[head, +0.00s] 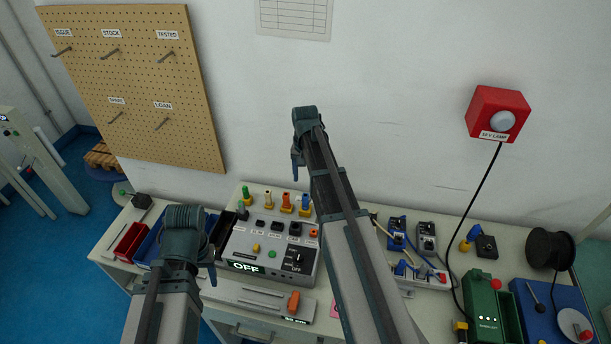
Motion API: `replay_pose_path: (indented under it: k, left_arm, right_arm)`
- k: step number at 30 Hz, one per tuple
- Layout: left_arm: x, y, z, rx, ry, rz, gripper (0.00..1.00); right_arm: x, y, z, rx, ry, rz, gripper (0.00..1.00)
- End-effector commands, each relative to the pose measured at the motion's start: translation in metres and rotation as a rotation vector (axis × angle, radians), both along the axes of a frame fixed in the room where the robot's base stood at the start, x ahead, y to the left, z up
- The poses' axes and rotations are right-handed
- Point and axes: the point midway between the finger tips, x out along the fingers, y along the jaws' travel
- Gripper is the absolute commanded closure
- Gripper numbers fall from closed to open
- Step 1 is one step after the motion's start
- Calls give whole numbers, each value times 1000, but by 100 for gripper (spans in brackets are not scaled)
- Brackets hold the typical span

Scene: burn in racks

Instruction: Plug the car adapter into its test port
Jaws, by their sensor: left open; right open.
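Behind the ports stand a green plug (246,195), a cream plug (268,199), an orange plug (287,202) and a blue plug (305,204). My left gripper (212,274) is open, in front and left of the box. My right gripper (297,163) is open, raised before the wall. Neither visibly holds anything.
A red bin (130,240) and a blue bin (147,250) sit left. An orange handle (293,302) is in front of the box. Blue modules (397,235), a green unit (480,300) and a black spool (550,248) crowd the right. A lamp (497,112) trails a cable downward.

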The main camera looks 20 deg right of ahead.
Motion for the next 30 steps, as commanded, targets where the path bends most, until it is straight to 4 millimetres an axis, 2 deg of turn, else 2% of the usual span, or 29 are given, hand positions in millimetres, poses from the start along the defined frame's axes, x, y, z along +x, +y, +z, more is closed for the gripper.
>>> replay_pose_path:
  k: [1, 18, 23, 30]
  left_arm:
    - [0, 0, -15, 0, 0, 0, 50]
    - [0, 0, -92, 0, 0, 2, 50]
    - [0, 0, -103, 0, 0, 2, 50]
    - [0, 0, -102, 0, 0, 1, 50]
  right_arm:
    - [0, 0, -15, 0, 0, 0, 38]
    - [0, 0, -92, 0, 0, 0, 38]
    - [0, 0, -102, 0, 0, 0, 38]
    - [0, 0, -102, 0, 0, 0, 38]
